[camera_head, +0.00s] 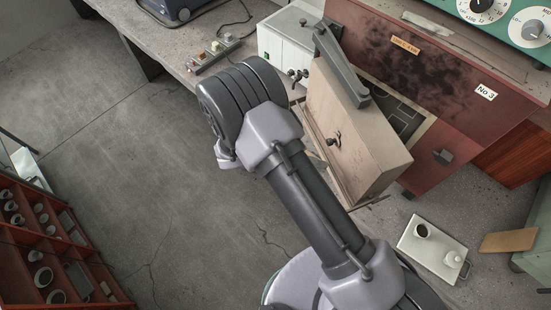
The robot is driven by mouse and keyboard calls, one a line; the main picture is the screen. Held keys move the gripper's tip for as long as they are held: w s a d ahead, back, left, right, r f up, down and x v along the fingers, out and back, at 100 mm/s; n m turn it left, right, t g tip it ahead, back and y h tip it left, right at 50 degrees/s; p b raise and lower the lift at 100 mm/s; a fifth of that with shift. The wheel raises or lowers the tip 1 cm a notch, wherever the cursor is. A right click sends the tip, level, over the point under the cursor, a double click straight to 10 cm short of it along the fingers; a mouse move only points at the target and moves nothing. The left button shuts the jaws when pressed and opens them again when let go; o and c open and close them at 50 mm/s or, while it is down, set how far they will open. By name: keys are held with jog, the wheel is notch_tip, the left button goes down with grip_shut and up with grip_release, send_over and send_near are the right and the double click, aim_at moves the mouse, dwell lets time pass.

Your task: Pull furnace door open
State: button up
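The red-brown furnace (440,75) stands at the upper right, with a "No 3" label on its front. Its thick beige door (365,135) stands swung out from the front, leaving part of the opening (402,118) showing beside it. A small dark handle (334,141) sticks out from the door's left face. A grey bar lies along the door's top edge. My arm crosses the middle of the view, left of and in front of the door. My gripper cannot be made out; the arm's end is hidden behind its own links.
A white box (284,45) with dark knobs stands left of the furnace on the bench (165,40). A white tray (412,244) with a dark-filled cup lies low at right, near a brown board (508,240). A red shelf (50,250) with cups is lower left. The floor (110,140) at left is clear.

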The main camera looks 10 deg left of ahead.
jog(key=p+v, duration=0.1)
jog(key=v, duration=1.4)
jog(key=shift+a+r, duration=0.15)
jog(key=shift+a, duration=0.1)
